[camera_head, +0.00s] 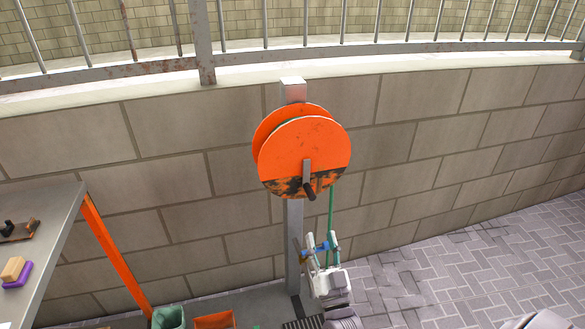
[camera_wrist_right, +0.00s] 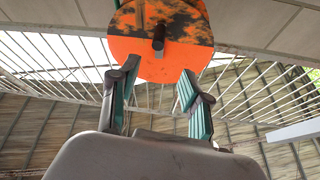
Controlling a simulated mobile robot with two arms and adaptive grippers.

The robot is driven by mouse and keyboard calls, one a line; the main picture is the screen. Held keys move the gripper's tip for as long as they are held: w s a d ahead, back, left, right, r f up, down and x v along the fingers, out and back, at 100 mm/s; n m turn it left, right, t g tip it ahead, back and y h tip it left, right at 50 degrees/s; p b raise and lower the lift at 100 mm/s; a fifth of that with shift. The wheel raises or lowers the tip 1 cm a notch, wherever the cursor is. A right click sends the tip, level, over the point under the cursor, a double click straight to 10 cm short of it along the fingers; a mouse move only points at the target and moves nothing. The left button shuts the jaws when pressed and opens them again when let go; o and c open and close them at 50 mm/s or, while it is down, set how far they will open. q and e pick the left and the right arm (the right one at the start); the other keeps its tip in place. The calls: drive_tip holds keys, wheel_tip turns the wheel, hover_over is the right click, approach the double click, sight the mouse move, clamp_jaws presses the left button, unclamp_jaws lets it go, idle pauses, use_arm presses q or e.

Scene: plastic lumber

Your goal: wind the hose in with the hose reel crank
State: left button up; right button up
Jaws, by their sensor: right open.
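The orange hose reel (camera_head: 305,145) is mounted on a grey post (camera_head: 294,245) in front of the block wall. Its crank (camera_head: 307,175) is a grey arm on the reel's face with a dark handle at its lower end. The green hose (camera_head: 331,212) hangs down from the reel's right side. My right gripper (camera_head: 321,242) is below the reel, open and empty, apart from the crank. In the right wrist view the reel (camera_wrist_right: 168,50) and dark crank handle (camera_wrist_right: 158,38) appear beyond the two spread fingers (camera_wrist_right: 157,90). My left gripper is not in view.
A grey table (camera_head: 50,225) with an orange leg stands at the left, bearing a yellow and purple block (camera_head: 14,271). A green bin (camera_head: 168,318) and an orange bin (camera_head: 214,320) sit at the bottom. A metal railing (camera_head: 300,45) tops the wall.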

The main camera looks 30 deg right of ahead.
sight(311, 195)
drive_tip(key=x, duration=0.4)
drive_tip(key=b+x, duration=0.1)
drive_tip(key=x, duration=0.8)
drive_tip(key=shift+w+d+f, duration=0.2)
drive_tip(key=shift+w+f, duration=0.05)
drive_tip(key=shift+w, duration=0.05)
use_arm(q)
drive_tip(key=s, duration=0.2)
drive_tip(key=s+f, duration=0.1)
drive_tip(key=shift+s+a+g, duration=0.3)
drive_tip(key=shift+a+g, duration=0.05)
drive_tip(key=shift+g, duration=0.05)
use_arm(e)
clamp_jaws()
